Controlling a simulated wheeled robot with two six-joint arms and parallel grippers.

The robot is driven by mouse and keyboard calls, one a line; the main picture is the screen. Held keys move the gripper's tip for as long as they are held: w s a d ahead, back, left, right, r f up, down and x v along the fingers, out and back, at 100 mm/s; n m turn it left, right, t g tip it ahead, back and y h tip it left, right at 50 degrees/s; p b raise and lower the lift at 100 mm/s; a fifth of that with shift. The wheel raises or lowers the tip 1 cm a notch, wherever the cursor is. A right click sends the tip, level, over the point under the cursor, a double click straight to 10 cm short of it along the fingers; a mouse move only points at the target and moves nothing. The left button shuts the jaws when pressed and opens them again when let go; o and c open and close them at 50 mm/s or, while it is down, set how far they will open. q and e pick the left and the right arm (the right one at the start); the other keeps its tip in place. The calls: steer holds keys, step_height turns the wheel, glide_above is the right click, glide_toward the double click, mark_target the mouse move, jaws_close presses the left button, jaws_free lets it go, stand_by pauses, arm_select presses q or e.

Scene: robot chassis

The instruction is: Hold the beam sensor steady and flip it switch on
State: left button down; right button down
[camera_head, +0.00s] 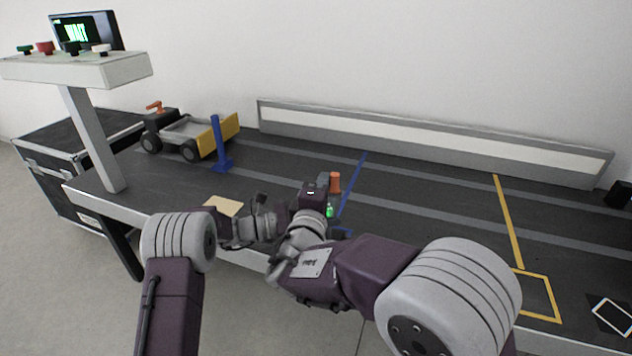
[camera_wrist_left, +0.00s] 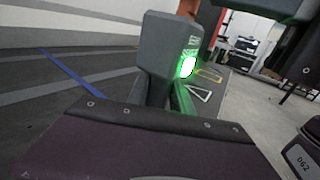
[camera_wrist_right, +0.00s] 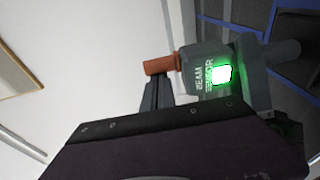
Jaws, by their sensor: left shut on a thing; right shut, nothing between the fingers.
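The dark grey beam sensor (camera_wrist_left: 160,50) has a lit green light on its face and an orange switch (camera_wrist_right: 160,66) at one end. Its lettering shows in the right wrist view (camera_wrist_right: 240,92). In the head view, the orange switch (camera_head: 335,182) stands above the green light, and arms hide much of the sensor. My left gripper (camera_wrist_left: 178,98) is shut on the sensor's body. My right gripper (camera_wrist_right: 156,92) is shut and empty, its fingertips right beside the orange switch; I cannot tell whether they touch it.
A dark striped table (camera_head: 420,212) spreads around the sensor. A blue post (camera_head: 218,142) and a toy truck (camera_head: 185,133) stand at the back left. A screen (camera_head: 80,32) reading "WAIT" stands on a raised panel. A grey rail (camera_head: 430,142) runs along the wall.

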arm_select(q)
steer(key=shift+w+a, duration=0.1)
arm_select(e)
steer(key=shift+d, duration=0.15)
steer(key=s+a, duration=0.2)
steer(key=s, duration=0.8)
arm_select(q)
steer(key=c, duration=1.1)
jaws_free()
arm_select(e)
steer(key=shift+w, duration=0.1)
arm_select(q)
steer(key=shift+o, duration=0.2)
